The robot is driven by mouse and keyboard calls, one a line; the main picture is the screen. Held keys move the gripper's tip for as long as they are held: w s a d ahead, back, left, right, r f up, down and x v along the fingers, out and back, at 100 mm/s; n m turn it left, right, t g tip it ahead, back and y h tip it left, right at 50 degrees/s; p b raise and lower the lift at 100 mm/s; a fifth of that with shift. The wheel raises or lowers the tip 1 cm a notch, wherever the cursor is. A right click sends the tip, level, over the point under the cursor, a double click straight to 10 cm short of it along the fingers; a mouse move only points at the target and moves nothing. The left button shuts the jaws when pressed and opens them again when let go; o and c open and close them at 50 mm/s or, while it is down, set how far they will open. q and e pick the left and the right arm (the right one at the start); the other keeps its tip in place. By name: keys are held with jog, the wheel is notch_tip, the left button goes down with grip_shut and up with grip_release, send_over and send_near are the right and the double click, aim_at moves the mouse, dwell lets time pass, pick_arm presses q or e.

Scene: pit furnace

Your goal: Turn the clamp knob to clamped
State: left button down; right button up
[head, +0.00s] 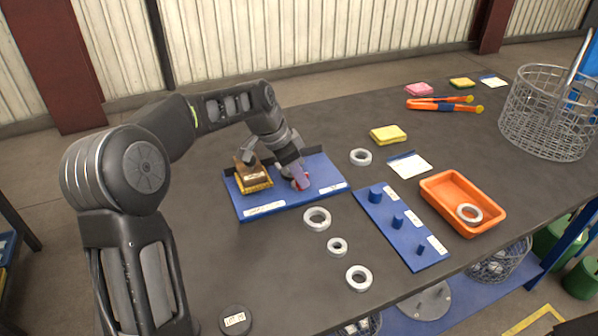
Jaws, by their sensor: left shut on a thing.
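The clamp fixture is a blue board (318,174) on the table, left of centre, with white labels along its front edge. A brown block in a yellow holder (253,178) sits on its left half. My left gripper (299,181) points down over the board's middle, just right of the block. My right gripper is not in view.
Several metal rings, one of them (317,218), lie in front of and right of the board. A blue peg board (404,228), an orange tray (462,203) holding a ring, and a wire basket (548,112) stand to the right. A round labelled disc (235,320) lies at the front.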

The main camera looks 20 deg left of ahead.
pick_arm(q)
jog(key=shift+a+m+g+h+p, duration=0.1)
jog(key=shift+m+g+h+p, duration=0.3)
jog(key=shift+m, duration=1.1)
jog(key=c, duration=1.2)
grip_release()
